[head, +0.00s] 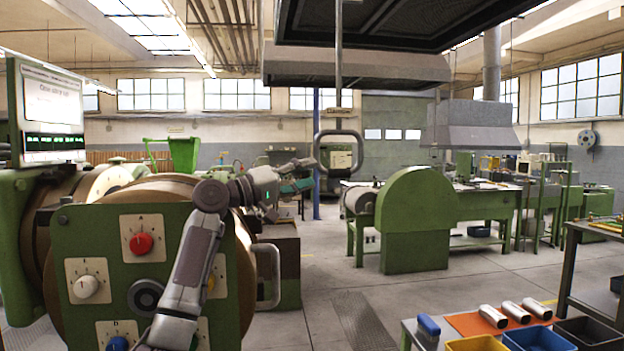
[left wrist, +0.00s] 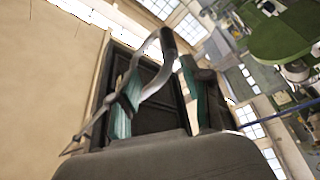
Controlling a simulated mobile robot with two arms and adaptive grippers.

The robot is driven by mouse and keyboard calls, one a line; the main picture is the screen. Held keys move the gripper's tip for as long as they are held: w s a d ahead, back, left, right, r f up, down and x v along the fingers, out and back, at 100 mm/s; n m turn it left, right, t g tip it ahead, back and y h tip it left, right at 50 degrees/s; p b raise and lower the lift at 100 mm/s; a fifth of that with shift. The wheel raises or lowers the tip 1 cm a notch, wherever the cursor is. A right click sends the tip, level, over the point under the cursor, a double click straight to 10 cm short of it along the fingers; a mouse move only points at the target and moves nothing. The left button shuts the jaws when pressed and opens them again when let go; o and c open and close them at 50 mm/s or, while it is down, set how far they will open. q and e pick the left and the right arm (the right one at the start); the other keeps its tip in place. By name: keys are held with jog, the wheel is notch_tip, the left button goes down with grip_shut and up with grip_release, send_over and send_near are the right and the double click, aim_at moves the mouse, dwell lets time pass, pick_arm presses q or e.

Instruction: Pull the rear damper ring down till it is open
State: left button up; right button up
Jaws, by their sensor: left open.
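The damper ring (head: 339,134), a grey rounded loop, hangs upright on a long rod below the dark extractor hood (head: 356,68). My left gripper (head: 310,174) is at the lower left side of the ring in the head view, with its fingers pointing right toward it. In the left wrist view the ring (left wrist: 168,45) shows as a curved grey bar reaching in between the two teal-padded fingers of the left gripper (left wrist: 162,95). The fingers are open and apart. I cannot tell whether either finger touches the ring. My right gripper is not in view.
A green machine panel with knobs (head: 130,260) stands close at the left, below my left arm. A green machine with a rounded cover (head: 415,220) stands beyond. A table with blue, yellow and black bins (head: 535,338) and metal cylinders is at the lower right. The middle floor is clear.

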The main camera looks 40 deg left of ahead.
pick_arm(q)
jog(key=b+v, duration=0.4)
jog(key=v, duration=0.3)
dwell(0.5)
jog(key=shift+s, duration=0.1)
